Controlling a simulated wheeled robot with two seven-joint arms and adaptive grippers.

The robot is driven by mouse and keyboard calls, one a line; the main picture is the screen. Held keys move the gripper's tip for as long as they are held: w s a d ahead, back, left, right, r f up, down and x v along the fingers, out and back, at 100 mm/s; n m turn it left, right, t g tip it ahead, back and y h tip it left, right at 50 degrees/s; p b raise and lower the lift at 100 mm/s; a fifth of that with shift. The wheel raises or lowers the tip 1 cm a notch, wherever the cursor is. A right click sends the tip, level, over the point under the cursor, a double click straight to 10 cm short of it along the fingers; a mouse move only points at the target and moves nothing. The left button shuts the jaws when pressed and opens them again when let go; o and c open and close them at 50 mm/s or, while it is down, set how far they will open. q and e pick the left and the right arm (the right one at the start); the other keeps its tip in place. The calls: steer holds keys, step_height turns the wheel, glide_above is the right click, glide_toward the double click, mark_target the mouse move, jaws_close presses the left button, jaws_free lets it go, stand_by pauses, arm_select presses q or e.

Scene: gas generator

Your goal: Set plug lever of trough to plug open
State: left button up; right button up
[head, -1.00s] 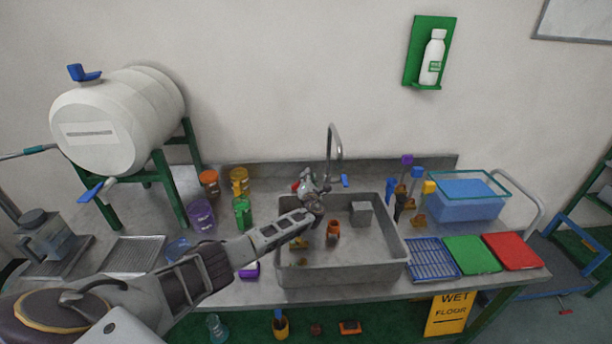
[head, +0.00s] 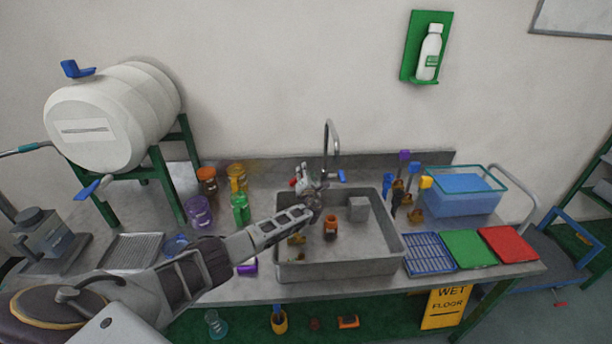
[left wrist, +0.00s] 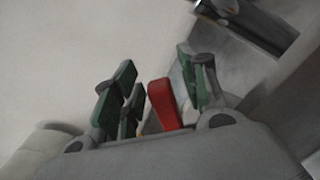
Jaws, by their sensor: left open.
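The trough is a grey sink (head: 345,268) set in the metal counter. A small red lever (head: 293,183) shows at its back left corner; I take it for the plug lever. In the left wrist view the red lever (left wrist: 163,104) appears between the green finger pads. My left gripper (head: 304,176) is at that back left corner, reaching across the sink's left side. It also shows in the left wrist view (left wrist: 158,95), open, its fingers on either side of the lever. I cannot tell whether they touch it. The plug itself is not visible. My right gripper is not in view.
A curved faucet (head: 331,148) with a blue handle (head: 341,176) stands just right of the gripper. An orange jar (head: 331,229) and a grey block (head: 356,209) are in the sink. Purple (head: 199,211) and green (head: 240,208) containers stand left of it.

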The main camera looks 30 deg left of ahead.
arm_select(q)
steer(key=shift+v, duration=1)
steer(key=v, duration=1)
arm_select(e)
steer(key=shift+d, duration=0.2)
